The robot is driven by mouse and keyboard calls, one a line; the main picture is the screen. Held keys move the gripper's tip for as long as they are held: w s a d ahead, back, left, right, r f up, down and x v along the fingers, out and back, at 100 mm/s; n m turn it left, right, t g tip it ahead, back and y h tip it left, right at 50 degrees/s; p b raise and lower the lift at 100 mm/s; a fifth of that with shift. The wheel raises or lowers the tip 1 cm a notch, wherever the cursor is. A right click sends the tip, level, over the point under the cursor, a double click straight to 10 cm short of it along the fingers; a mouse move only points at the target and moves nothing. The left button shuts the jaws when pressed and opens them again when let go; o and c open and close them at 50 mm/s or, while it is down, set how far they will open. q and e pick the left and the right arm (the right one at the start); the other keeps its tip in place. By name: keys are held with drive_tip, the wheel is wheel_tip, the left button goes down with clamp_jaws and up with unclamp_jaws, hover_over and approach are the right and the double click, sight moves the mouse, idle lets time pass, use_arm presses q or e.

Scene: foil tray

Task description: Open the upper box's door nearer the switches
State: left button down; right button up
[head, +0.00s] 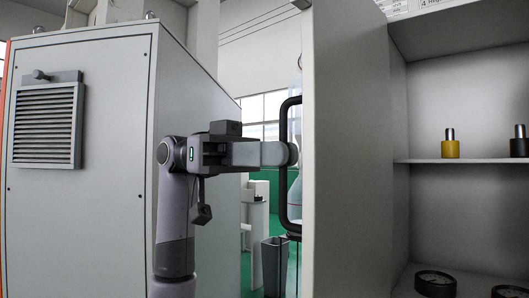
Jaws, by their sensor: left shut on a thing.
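The upper box's door (345,150) is a tall pale grey panel standing swung out from the box (398,120), whose interior shows at the right. A black bar handle (284,208) is on the door's left side, seen nearly edge-on. My left gripper (288,154) is shut on the upright bar of this handle, about halfway up. Its fingertips are partly hidden by the handle and by each other. My right gripper is out of view. Which door is nearer the switches cannot be told here.
Round dark gauges (435,284) lie below. A large grey cabinet (105,190) with a louvred vent (46,125) stands at left. A grey bin (273,265) shows in the gap between.

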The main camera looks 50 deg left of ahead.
use_arm(q)
drive_tip(key=shift+w+a+r+t, duration=0.1)
drive_tip(key=shift+w+t, duration=0.3)
drive_tip(key=c, duration=1.2)
unclamp_jaws()
drive_tip(key=shift+w, duration=0.25)
drive_tip(key=v, duration=0.7)
drive_tip(key=shift+b, duration=0.45)
